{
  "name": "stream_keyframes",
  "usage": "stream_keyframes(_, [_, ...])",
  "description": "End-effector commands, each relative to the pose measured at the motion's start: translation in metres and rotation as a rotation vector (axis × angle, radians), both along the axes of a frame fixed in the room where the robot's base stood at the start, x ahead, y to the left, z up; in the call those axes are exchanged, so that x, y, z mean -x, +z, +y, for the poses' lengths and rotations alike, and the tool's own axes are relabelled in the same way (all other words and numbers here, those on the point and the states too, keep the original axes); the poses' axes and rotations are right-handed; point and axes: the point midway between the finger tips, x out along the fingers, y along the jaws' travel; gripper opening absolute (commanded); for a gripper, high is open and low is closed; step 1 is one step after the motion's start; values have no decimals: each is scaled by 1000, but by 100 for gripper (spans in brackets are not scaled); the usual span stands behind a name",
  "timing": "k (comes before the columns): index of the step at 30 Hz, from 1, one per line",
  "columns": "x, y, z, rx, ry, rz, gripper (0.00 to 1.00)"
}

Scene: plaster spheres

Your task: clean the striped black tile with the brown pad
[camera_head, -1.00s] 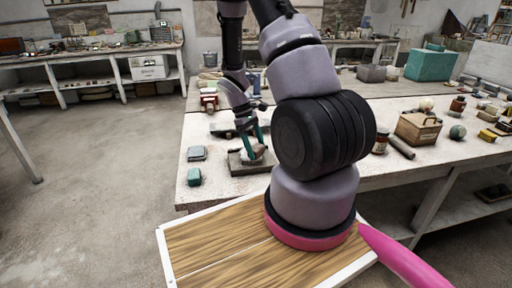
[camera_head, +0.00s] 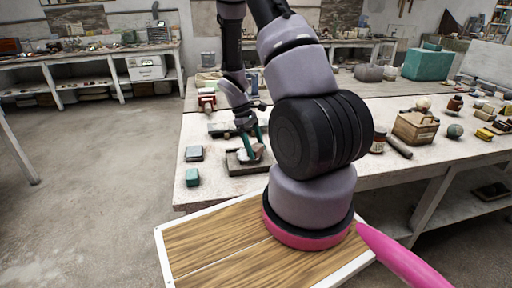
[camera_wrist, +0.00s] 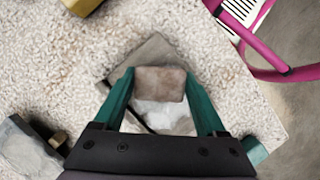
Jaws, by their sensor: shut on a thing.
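My gripper (camera_head: 254,149) has teal fingers and reaches down over the table. In the wrist view my gripper (camera_wrist: 161,102) is shut on the brown pad (camera_wrist: 161,82), a small block between the fingertips. The pad is over a dark grey tile (camera_head: 240,169) near the table's left end. The tile (camera_wrist: 152,50) also shows in the wrist view, partly hidden by the pad and fingers. A whitish patch (camera_wrist: 160,116) shows beside the pad, between the fingers. I cannot make out stripes on the tile, nor whether the pad touches it.
A grey block (camera_head: 194,153) and a teal block (camera_head: 193,177) stand left of the tile, near the table's edge. Another dark flat piece (camera_head: 222,130) lies behind. A wooden box (camera_head: 415,128), jars and a dark cylinder (camera_head: 398,147) are to the right, beyond my arm.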

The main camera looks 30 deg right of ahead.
Motion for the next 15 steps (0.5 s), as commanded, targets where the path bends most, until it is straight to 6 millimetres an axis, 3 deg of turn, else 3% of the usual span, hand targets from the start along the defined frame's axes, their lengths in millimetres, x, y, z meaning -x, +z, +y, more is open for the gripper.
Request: stream_keyframes(15, [14, 1, 24, -1, 2, 3, 11])
